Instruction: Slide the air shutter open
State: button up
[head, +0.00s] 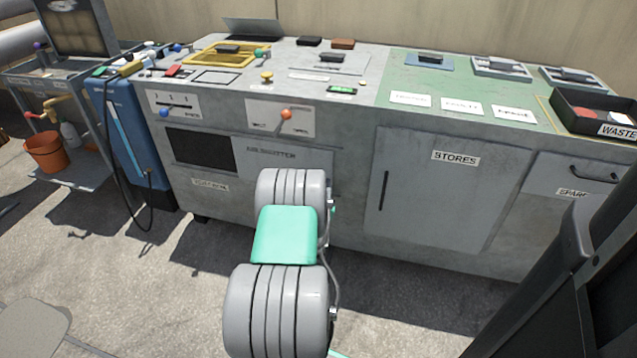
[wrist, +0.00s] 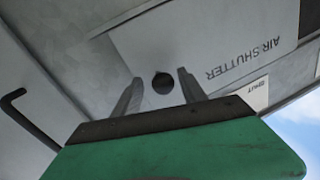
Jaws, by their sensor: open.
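The air shutter (head: 290,155) is a grey plate on the front of the grey bench, lettered with its name. A dark rectangular opening (head: 203,150) shows to its left. In the wrist view the shutter plate (wrist: 205,35) appears upside down, with a round dark knob (wrist: 163,83) on it. My gripper (wrist: 158,85) is open, with one finger on each side of the knob in the picture. I cannot tell whether the fingers touch it. In the head view my own arm hides the gripper and the knob.
To the right are a STORES door (head: 440,185) with a black handle and a spares drawer (head: 580,190). Above the shutter is a panel with an orange-knobbed lever (head: 286,114). A blue unit (head: 135,140) with a hanging cable stands to the left. The floor in front is clear.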

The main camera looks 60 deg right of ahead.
jog(key=v, duration=0.7)
jog(key=shift+r, duration=0.15)
